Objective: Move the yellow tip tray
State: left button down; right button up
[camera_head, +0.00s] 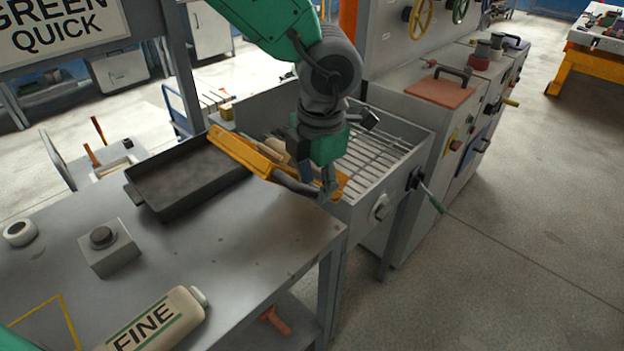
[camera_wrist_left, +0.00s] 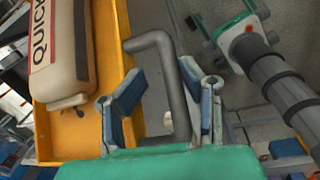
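The yellow tip tray (camera_head: 236,152) lies across the slatted grey basin (camera_head: 385,160) beside the bench. A beige bottle marked QUICK (camera_wrist_left: 62,50) rests in the tray, which also shows in the left wrist view (camera_wrist_left: 115,45). In the head view the left gripper (camera_head: 326,190) is at the handle, partly hiding the tray. My right gripper (camera_wrist_left: 232,32) seems to show small at the wrist view's upper right.
A dark tray (camera_head: 190,178) sits on the bench next to the yellow tray. A grey block with a knob (camera_head: 106,248), a FINE bottle (camera_head: 160,322) and a pale ring (camera_head: 20,233) are on the bench. A green-gripped lever (camera_head: 432,198) sticks out from the basin's side.

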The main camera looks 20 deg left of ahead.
pick_arm(q)
jog(key=shift+d, duration=0.15)
jog(key=shift+s+d+f+b, duration=0.2)
jog(key=shift+s+f+b, duration=0.05)
jog(key=shift+b, duration=0.4)
jog(key=shift+s+a+f+n+t+h+b, duration=0.1)
jog(key=shift+s+a+f+t+h+b, duration=0.25)
jog(key=shift+s+f+t+b, duration=2)
jog(key=shift+w+a+f+n+g+h+b, duration=0.15)
jog(key=shift+w+a+f+h+b, duration=0.55)
jog(key=shift+b, duration=3.65)
jog(key=shift+s+d+f+n+t+y+b, duration=0.1)
jog(key=shift+s+f+t+b, duration=1)
jog(key=shift+f+b, duration=1.6)
pick_arm(e)
notch_tip(320, 180, down, 22)
jog(key=d+b, duration=0.1)
jog(key=shift+d+r, duration=0.2)
jog(key=shift+d, duration=0.1)
pick_arm(q)
jog(key=shift+r, duration=0.75)
pick_arm(e)
jog(key=shift+s, duration=0.1)
